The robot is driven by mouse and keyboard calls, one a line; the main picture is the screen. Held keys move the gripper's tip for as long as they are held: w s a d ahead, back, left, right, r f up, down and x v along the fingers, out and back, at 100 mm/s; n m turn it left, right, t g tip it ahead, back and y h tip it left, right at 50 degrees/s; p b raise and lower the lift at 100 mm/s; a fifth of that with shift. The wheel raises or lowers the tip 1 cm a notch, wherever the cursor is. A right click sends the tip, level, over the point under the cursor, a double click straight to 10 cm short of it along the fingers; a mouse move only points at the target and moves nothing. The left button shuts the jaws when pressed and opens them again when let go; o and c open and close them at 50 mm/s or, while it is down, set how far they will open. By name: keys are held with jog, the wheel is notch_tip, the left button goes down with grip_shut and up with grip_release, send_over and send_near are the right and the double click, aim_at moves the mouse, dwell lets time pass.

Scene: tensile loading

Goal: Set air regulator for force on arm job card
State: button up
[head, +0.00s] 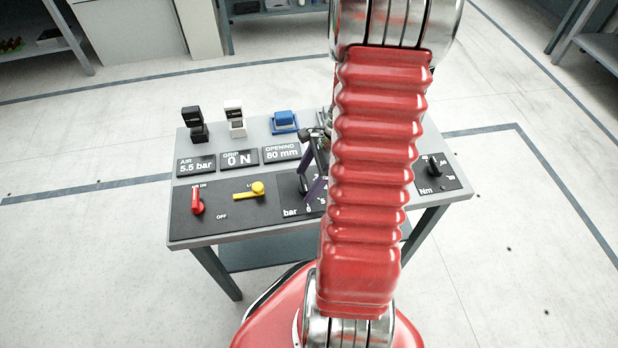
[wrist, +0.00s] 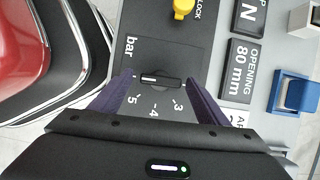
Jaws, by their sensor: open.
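The air regulator is a black knob with a white line (wrist: 160,79) on a dark panel marked "bar". In the wrist view its scale shows 5, 4 and 3, and the line lies crosswise. I cannot tell which end points. My gripper (wrist: 157,82) is open, with one purple finger on each side of the knob. I cannot tell if they touch it. In the head view my gripper (head: 314,172) is over the bar dial, partly behind my red arm. The air display (head: 196,166) reads 5.5 bar. I see no readable arm job card.
A red lever (head: 197,201) and a yellow lock lever (head: 250,190) are left of the dial. The grip display (head: 239,159) reads 0 N; the opening display (head: 282,153) reads 80 mm. Black, white and blue blocks stand behind. An Nm knob (head: 434,165) is at the right.

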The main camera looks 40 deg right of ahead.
jog(key=shift+c, duration=0.4)
jog(key=c, duration=0.9)
jog(key=shift+d, duration=0.3)
jog(key=shift+c, duration=0.3)
jog(key=shift+a, duration=0.25)
